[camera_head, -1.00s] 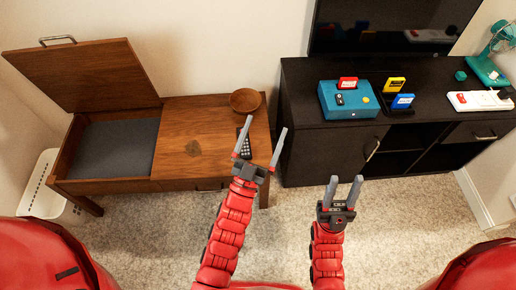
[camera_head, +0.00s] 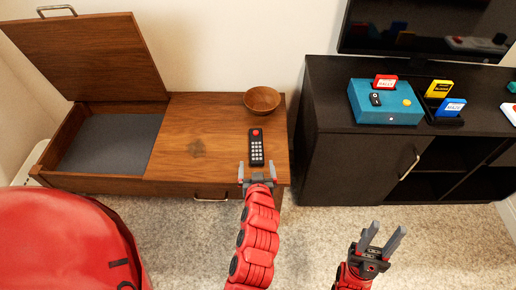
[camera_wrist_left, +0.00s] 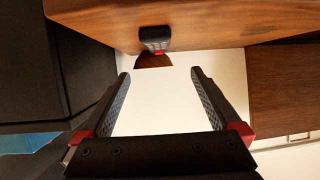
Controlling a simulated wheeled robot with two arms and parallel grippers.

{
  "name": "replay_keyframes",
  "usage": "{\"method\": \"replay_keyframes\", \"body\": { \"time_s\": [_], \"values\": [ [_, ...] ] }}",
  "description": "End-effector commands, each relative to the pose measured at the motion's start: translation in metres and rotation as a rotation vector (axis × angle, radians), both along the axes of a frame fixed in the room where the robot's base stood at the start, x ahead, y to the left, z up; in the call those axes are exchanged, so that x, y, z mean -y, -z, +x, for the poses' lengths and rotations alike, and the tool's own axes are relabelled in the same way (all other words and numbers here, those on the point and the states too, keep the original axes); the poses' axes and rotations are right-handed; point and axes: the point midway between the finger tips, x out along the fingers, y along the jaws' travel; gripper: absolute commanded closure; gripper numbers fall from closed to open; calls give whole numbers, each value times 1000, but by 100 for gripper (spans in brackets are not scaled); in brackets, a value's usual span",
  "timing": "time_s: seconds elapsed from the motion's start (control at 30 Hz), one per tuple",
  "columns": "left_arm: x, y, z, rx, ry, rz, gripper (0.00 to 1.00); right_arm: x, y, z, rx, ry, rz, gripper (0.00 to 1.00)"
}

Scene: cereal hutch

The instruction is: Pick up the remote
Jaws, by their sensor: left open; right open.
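The remote (camera_head: 256,148) is black with a red button at its far end. It lies on the wooden bench top near its right front part, pointing away from me. In the left wrist view the remote (camera_wrist_left: 154,37) shows at the top, above the gap between the fingers. My left gripper (camera_head: 257,168) is open and empty, at the bench's front edge just short of the remote's near end. Its two fingers (camera_wrist_left: 160,95) stand apart in the left wrist view. My right gripper (camera_head: 383,238) is open and empty over the carpet at the lower right.
A wooden bowl (camera_head: 262,100) stands behind the remote. The bench (camera_head: 215,120) has an open lidded compartment (camera_head: 108,143) on the left. A black cabinet (camera_head: 345,160) stands close on the right, carrying a teal box (camera_head: 385,108) and colored cartridges. The bench top left of the remote is clear.

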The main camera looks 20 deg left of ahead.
Motion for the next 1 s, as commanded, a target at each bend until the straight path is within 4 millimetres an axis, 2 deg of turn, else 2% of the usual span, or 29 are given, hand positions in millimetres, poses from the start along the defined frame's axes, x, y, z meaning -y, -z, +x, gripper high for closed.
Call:
{"method": "replay_keyframes", "body": {
  "time_s": [0.1, 0.3, 0.57, 0.77, 0.9, 1.0],
  "values": [
    [-11, 13, 25, 0, -6, 1, 3, 0, 9, 0, 0, 0, 0, 55],
    [-22, 27, 59, 2, -1, 1, 3, 0, 17, 0, 0, 0, 0, 55],
    [-26, 34, 75, 2, 2, 1, 3, 0, 21, 0, 0, 0, 0, 55],
    [-32, 50, 98, 1, 0, 1, 3, 0, 35, 0, 0, 0, 0, 55],
    [-38, 53, 114, 2, 0, 1, 3, 0, 37, 0, 0, 0, 0, 55],
    [-38, 53, 116, 1, 1, 0, 3, 0, 37, 0, 0, 0, 0, 55]
  ]
}}
